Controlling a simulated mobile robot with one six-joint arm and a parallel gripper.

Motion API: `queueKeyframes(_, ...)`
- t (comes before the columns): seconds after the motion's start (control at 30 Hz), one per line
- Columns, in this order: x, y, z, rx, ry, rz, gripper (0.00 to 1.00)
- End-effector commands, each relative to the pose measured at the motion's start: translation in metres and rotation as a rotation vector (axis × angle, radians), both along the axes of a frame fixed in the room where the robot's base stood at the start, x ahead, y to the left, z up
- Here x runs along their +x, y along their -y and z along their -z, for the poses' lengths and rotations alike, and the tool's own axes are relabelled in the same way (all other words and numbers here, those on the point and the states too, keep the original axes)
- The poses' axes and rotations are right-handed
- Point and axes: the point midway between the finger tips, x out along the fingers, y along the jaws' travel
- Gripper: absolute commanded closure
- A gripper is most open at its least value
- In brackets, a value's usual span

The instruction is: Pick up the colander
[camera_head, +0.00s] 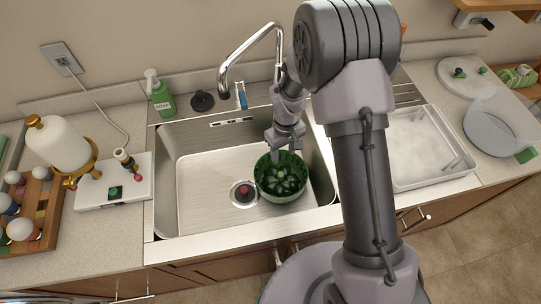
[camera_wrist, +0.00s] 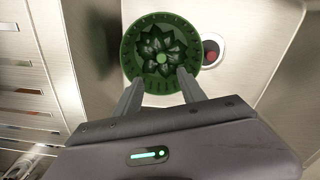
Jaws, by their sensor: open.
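The colander (camera_head: 281,177) is a round green bowl with a petal pattern inside. It sits in the right part of the sink basin, right of the drain. In the wrist view the colander (camera_wrist: 161,50) lies just beyond my fingertips, its near rim close to them. My gripper (camera_head: 279,150) reaches down into the sink from above, at the colander's far rim. In the wrist view my gripper (camera_wrist: 160,84) has its two fingers apart, with part of the colander's rim seen between them. I cannot tell whether they touch it.
The steel sink (camera_head: 205,165) has walls around the colander, the right one close by. A drain with a red centre (camera_head: 244,193) is beside it. The faucet (camera_head: 250,50) rises behind. A green soap bottle (camera_head: 160,95) stands behind left; a white tray (camera_head: 425,150) is at right.

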Motion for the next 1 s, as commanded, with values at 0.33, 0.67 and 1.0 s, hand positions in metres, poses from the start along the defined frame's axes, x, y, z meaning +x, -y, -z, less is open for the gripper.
queueKeyframes(0.33,-0.002,0.0,0.099,-0.002,-0.008,-0.005,0.52)
queueKeyframes(0.67,-0.003,-0.001,0.14,-0.002,-0.006,-0.005,0.52)
queueKeyframes(1.0,-0.005,-0.003,0.177,-0.002,-0.005,-0.003,0.52)
